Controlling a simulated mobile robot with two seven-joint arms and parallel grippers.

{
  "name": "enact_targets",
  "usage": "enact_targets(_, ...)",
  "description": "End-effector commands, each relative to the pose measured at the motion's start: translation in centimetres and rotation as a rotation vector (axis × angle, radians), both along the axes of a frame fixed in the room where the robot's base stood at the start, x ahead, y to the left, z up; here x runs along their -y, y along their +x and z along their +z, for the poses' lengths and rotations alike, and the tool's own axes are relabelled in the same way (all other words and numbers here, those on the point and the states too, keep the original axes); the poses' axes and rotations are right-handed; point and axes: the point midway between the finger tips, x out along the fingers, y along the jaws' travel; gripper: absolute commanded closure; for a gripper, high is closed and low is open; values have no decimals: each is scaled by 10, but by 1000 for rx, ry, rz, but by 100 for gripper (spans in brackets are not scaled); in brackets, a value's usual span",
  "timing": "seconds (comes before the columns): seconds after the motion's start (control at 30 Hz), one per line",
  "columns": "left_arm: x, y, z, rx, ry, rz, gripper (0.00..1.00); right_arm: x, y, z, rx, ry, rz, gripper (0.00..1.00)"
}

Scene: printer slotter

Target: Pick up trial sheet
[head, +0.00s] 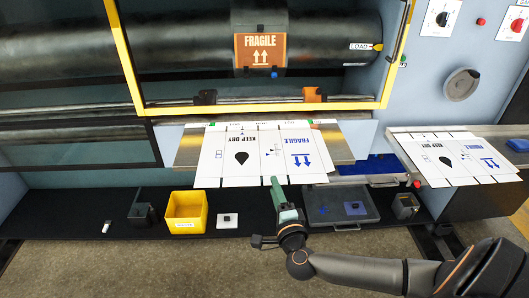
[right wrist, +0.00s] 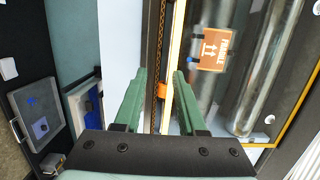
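A white printed sheet (head: 241,172) with "KEEP DRY", a black drop and blue "FRAGILE" arrows lies on the feed table (head: 191,148) below the yellow-framed opening. A similar white sheet or stack (head: 436,146) lies on the right-hand shelf; I cannot tell which one is the trial sheet. My right gripper (head: 274,184) is at the front edge of the middle sheet, its green fingers overlapping that edge in the head view. In the right wrist view the fingers (right wrist: 160,80) are apart, with no held object visible between them. I cannot tell whether they touch the sheet. My left gripper is not in view.
Behind the table is a dark roller (head: 190,40) with an orange "FRAGILE" plate (head: 260,50). An orange block (head: 312,94) sits on the rail. The lower shelf holds a yellow bin (head: 186,211), a grey tray (head: 342,219) and small dark boxes. A control panel stands at right.

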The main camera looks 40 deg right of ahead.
Motion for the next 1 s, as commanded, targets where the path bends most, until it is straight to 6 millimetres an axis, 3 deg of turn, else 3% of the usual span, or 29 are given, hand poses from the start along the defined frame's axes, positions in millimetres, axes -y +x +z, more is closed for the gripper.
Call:
enact_targets(0.7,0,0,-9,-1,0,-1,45,27,69,-4,0,-2,1,60)
enact_targets(1.0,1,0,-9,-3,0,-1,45,27,72,-4,-1,-1,3,60)
